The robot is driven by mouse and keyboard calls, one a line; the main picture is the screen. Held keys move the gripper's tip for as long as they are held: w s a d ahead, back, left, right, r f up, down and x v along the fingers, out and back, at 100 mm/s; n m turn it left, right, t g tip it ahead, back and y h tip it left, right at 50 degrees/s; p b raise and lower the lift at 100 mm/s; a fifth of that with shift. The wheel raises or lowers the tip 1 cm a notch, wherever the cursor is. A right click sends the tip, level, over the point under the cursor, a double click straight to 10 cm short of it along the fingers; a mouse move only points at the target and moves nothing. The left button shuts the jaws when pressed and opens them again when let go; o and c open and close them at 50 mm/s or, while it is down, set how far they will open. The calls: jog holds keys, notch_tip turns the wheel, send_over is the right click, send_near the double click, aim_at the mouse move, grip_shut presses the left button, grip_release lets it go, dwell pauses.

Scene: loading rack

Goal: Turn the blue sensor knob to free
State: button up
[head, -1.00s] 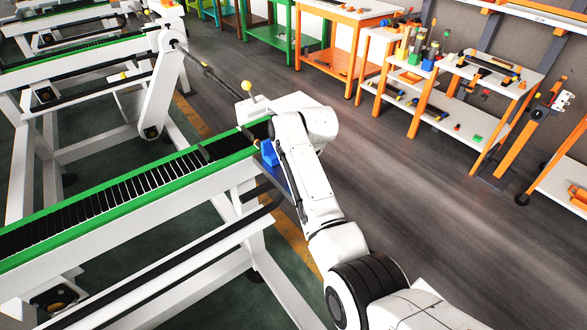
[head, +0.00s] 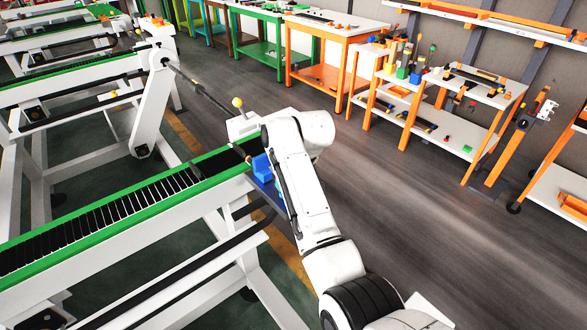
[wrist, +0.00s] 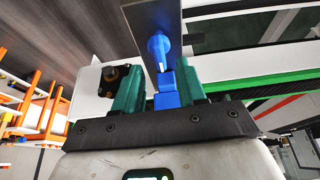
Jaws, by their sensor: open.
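In the wrist view, a blue knob (wrist: 159,48) with a rounded face sits on a dark plate (wrist: 150,20). A blue block-shaped part (wrist: 166,84) shows just below it, between the fingers. My gripper (wrist: 158,76) is open, with one teal finger on each side of the blue part. I cannot tell whether either finger touches it. My gripper is hidden there behind my arm. No knob marking is readable.
The green-edged conveyor (head: 205,168) runs along the left on a white frame. A yellow ball-topped lever (head: 238,103) stands beyond its end. Orange-legged benches (head: 335,50) with small parts stand at the back right. The grey floor (head: 420,230) on the right is clear.

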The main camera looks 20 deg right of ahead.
jog(key=a+b+v, duration=0.1)
jog(key=v, duration=0.6)
jog(key=shift+d, duration=0.5)
jog(key=shift+r, duration=0.1)
jog(key=shift+s+d, duration=0.1)
